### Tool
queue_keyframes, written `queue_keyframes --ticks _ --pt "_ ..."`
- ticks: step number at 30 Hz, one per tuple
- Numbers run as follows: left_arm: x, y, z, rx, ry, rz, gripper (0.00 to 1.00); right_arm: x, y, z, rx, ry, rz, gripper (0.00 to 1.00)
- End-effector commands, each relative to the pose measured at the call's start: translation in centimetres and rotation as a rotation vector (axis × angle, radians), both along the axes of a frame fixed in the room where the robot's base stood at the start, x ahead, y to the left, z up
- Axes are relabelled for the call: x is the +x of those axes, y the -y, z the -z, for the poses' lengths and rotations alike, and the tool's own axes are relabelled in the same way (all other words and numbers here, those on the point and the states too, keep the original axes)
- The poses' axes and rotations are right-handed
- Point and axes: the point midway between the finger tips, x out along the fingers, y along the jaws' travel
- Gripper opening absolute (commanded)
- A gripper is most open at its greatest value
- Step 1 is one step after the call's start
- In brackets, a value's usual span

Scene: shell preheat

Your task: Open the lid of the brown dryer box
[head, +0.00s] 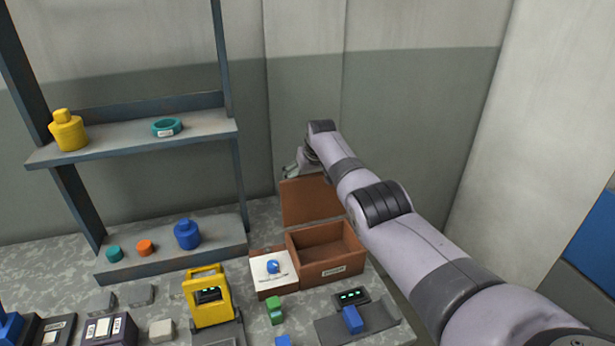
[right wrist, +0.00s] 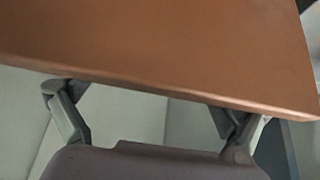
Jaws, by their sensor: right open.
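The brown dryer box (head: 331,268) stands on the speckled worktop with its inside showing empty. Its lid (head: 309,199) is raised upright at the back left of the box. My right gripper (head: 292,171) is just above the top edge of the lid, at its left part. In the right wrist view the lid (right wrist: 160,45) fills the upper part, and my right gripper (right wrist: 150,95) has its two fingers spread wide near the lid's edge. Whether they touch it I cannot tell. My left gripper is not in view.
A smaller box with a white top and blue knob (head: 273,267) adjoins the dryer box. A yellow device (head: 207,295), a green block (head: 274,311) and a blue block (head: 352,319) lie in front. A grey shelf (head: 135,139) stands at the left, walls behind.

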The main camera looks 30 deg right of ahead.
Motion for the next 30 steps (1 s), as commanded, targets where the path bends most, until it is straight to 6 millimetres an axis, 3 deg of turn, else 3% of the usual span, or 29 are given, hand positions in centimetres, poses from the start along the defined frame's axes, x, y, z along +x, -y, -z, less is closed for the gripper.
queue_keyframes --ticks 14,23,30 --pt "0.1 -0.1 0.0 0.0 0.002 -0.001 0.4 -0.2 0.0 -0.2 0.002 -0.003 0.0 1.0" --pt "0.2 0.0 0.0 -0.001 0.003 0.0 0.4 -1.3 -0.3 -2.2 0.001 -0.001 0.001 1.0" --pt "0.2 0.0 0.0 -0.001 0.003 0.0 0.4 -2.9 -0.7 -5.2 0.001 0.001 0.0 1.0"
